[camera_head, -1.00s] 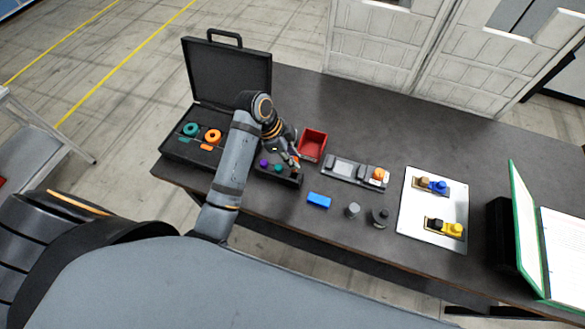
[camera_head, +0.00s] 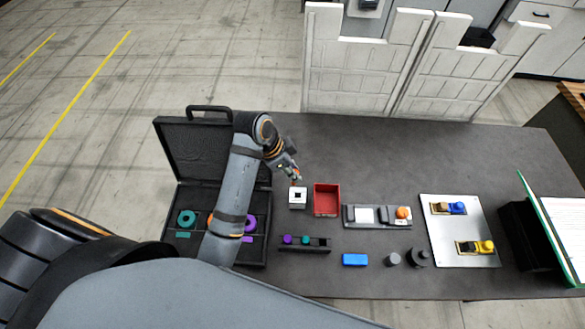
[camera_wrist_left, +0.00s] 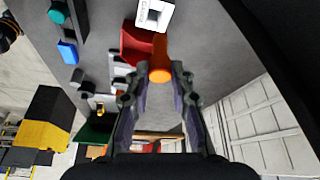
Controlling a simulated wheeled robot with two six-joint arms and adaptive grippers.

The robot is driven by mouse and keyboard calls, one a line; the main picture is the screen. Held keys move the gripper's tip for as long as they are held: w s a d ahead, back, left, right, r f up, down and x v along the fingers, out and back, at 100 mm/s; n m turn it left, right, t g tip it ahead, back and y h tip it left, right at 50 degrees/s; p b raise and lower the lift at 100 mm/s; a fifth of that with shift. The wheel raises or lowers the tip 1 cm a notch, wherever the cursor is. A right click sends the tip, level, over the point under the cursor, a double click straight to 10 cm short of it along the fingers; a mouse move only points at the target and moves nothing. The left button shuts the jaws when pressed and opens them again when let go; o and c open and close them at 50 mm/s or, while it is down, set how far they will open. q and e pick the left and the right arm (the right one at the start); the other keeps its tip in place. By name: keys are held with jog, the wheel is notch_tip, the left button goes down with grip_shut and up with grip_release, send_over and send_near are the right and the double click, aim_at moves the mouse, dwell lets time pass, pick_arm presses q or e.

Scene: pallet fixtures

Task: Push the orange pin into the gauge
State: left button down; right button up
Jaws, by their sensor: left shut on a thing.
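The orange pin (camera_wrist_left: 160,58) is held between the fingertips of my left gripper (camera_wrist_left: 158,74) in the left wrist view. The gauge (camera_head: 297,198) is a small white block with a dark square opening, on the table left of the red bin. It also shows cut off at the top of the left wrist view (camera_wrist_left: 168,14). In the head view my left gripper (camera_head: 294,176) is just behind and above the gauge; the pin is barely visible there. The pin appears apart from the gauge in the left wrist view. My right gripper is in neither view.
The red bin (camera_head: 326,211) stands close to the gauge. The pin rack (camera_head: 318,250) in front holds a purple and a teal pin. An open black case (camera_head: 190,148) with rings stands left. A grey fixture (camera_head: 364,224) and a blue block (camera_head: 355,260) lie right. The back table is clear.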

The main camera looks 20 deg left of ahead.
pick_arm(q)
jog(key=shift+r, duration=0.1)
jog(key=f, duration=0.2)
jog(key=d+f, duration=0.1)
jog(key=f, duration=0.1)
jog(key=shift+s+f+b, duration=0.15)
jog(key=shift+f+b, duration=0.2)
jog(key=shift+f, duration=0.05)
jog(key=shift+d+f, duration=0.25)
jog(key=shift+f, duration=0.2)
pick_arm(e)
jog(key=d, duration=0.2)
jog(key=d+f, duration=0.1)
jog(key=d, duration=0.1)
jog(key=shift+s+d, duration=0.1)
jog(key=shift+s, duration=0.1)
pick_arm(q)
jog(key=shift+d, duration=0.1)
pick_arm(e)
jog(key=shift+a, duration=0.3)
